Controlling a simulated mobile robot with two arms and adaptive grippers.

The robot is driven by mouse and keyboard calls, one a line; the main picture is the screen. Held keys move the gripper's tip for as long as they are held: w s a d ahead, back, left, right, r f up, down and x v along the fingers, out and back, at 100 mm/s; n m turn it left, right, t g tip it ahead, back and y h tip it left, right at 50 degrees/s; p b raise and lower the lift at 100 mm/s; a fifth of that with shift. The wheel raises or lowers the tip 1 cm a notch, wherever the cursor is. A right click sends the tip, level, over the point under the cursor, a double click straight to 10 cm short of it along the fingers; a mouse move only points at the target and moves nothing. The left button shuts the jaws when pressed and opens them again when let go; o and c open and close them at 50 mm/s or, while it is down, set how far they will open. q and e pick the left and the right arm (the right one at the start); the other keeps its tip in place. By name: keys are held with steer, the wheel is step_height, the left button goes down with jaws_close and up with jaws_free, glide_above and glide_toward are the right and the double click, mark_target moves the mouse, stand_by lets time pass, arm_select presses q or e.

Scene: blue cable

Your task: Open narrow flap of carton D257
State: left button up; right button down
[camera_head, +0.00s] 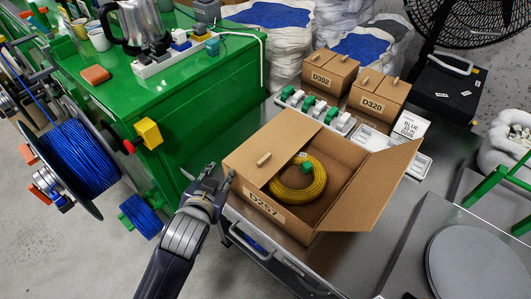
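Carton D257 (263,208) is a brown box on the grey metal surface, with its label on the front side. A flap with a small wooden tab (264,158) lies flat over the left part of its top. A wide flap (372,187) on the right stands raised and tilted outward. A coil of yellow cable (299,184) with a green clip lies inside, partly under the flat flap. My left gripper (220,174) is at the carton's left front corner, beside the flat flap; its fingers look apart and hold nothing visible. My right gripper is not in view.
Closed cartons D302 (329,72) and D320 (378,95) stand behind, with a rack of green and white pieces (314,110) in front. A green cabinet (200,97) stands left. A blue cable spool (77,160) is far left. A round grey plate (480,263) is at right.

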arm_select(q)
steer(key=w+d+r+m+t+h, duration=0.35)
steer(key=d+r+m+h, duration=0.25)
steer(key=d+r, duration=0.45)
steer(key=w+d+r+m+t+h, duration=0.3)
steer(key=w+d+r+m+h, duration=0.3)
steer(key=r, duration=0.7)
steer(key=s+d+r+m+g+h, duration=0.1)
steer(key=s+d+m+g+h, duration=0.4)
steer(key=d+m+g, duration=0.5)
steer(key=s+d+r+m+g+h, duration=0.1)
steer(key=s+d+m+g+h, duration=0.2)
steer(key=s+d+m+g, duration=0.65)
steer(key=m+t+y, duration=0.1)
steer(key=m+y, duration=0.7)
steer(key=y, duration=1.2)
glide_above(265, 156)
step_height(265, 156, down, 14)
step_height(265, 156, down, 11)
steer(key=shift+r+p, duration=0.1)
steer(key=shift+p, duration=0.75)
